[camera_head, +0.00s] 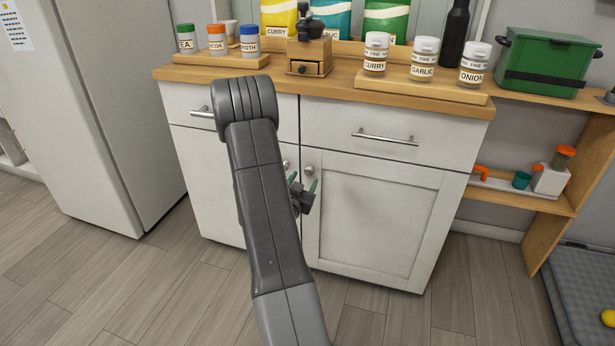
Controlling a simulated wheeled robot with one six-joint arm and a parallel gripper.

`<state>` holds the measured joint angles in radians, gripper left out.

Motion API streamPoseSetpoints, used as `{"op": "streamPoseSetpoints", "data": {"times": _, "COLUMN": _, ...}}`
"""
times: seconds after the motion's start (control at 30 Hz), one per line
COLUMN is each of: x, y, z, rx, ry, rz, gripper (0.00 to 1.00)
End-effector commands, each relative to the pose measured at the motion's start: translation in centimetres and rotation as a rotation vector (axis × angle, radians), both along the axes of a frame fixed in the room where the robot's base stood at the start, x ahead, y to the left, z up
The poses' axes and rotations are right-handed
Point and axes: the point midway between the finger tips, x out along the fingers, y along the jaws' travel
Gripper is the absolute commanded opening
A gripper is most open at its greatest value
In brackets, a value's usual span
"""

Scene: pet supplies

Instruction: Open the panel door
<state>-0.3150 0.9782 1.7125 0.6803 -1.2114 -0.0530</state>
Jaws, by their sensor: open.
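The white cabinet has a right-hand door (375,225) with a recessed panel, and it is shut. Its round knob (309,170) sits at the door's upper left corner. A second, left-hand door (208,190) is also shut and partly hidden by my arm. Its knob (286,165) shows just left of the other. My gripper (303,183) is open, with green-tipped fingers in front of the cabinet, just below the right door's knob. No contact with the knob can be made out.
Two shut drawers with bar handles (385,138) lie above the doors. The wooden countertop (330,85) carries jars, bags and a grinder (309,50). A white fridge (95,110) stands at left, and an open wooden shelf (520,190) at right. The floor before the right door is clear.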

Motion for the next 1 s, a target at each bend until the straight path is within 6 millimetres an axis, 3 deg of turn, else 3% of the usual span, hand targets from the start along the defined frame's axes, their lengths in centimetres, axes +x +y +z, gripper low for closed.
{"op": "streamPoseSetpoints", "data": {"times": 0.23, "x": 3.3, "y": -1.1, "z": 0.0, "rx": 0.001, "ry": -0.001, "rz": -0.001, "gripper": 0.52}}
{"op": "streamPoseSetpoints", "data": {"times": 0.63, "x": 4.1, "y": -1.3, "z": 0.0, "rx": -0.001, "ry": 0.001, "rz": 0.0, "gripper": 0.52}}
{"op": "streamPoseSetpoints", "data": {"times": 0.9, "x": 4.0, "y": -1.3, "z": 0.0, "rx": -0.001, "ry": 0.001, "rz": 0.0, "gripper": 0.01}}
{"op": "streamPoseSetpoints", "data": {"times": 1.0, "x": 4.0, "y": -1.3, "z": 0.0, "rx": -0.001, "ry": 0.001, "rz": 0.0, "gripper": 0.0}}
